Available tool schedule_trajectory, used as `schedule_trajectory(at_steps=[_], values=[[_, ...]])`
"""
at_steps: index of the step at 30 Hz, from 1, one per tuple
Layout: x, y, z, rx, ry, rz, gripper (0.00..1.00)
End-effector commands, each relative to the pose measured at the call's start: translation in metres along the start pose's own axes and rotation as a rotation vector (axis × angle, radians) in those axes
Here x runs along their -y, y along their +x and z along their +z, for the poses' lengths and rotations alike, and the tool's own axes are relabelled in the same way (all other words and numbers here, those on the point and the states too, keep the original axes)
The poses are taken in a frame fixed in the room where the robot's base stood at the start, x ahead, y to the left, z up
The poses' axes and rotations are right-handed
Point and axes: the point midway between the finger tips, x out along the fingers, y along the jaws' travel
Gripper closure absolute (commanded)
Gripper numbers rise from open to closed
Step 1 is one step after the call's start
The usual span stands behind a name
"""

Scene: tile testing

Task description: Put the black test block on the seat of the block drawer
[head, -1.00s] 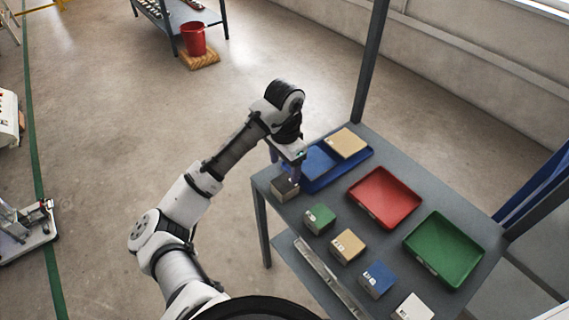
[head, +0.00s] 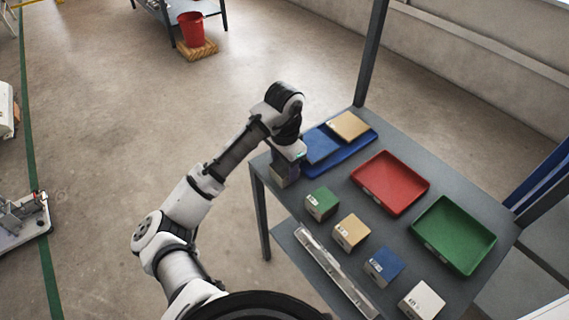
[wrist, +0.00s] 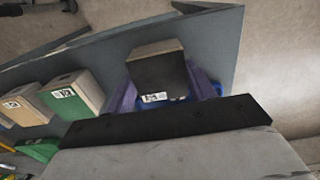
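The black test block (head: 284,178) stands at the left corner of the grey table, partly covered by my gripper in the head view. In the wrist view the block (wrist: 160,75) has a dark face with a white label and a lighter top. My gripper (wrist: 165,90) has a purple finger on each side of the block. I cannot tell whether the fingers touch it. A long, narrow, pale tray-like part (head: 335,270) lies along the table's near edge; I cannot tell if it is the block drawer, and its seat is not clear.
Green (head: 321,204), tan (head: 351,232), blue (head: 383,267) and white (head: 421,300) blocks stand in a row on the table. Behind are a blue tray (head: 362,148) with flat pieces, a red tray (head: 390,183) and a green tray (head: 453,234). A post (head: 371,50) rises at the back.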

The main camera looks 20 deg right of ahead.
Motion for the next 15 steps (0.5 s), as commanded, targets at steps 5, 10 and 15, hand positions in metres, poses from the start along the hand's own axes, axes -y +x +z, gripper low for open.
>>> schedule_trajectory(at_steps=[5, 10, 15], values=[[0.000, -0.004, 0.000, -0.001, 0.000, -0.001, 0.69], [0.000, -0.015, 0.000, -0.001, 0.000, -0.001, 0.69], [0.000, -0.027, 0.000, -0.001, -0.001, -0.001, 0.69]])
